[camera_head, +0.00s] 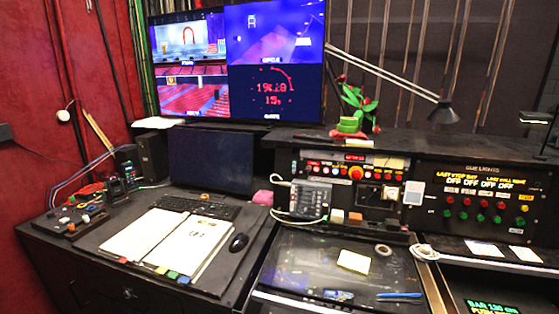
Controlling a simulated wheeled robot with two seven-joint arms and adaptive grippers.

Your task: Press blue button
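I cannot make out a blue button in the head view. A control panel (487,208) at the right carries rows of small red, green and yellow buttons. Another panel (353,180) near the middle has a row of small red lights or buttons and a larger red-orange knob (356,173). A dark control box (76,219) at the far left has small coloured knobs, too small to tell apart. Neither my left nor my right gripper is in view.
A desk holds an open binder (185,242), a keyboard (200,207) and a mouse (238,243). A large screen (237,62) stands behind. A tape roll (383,250) lies at the front.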

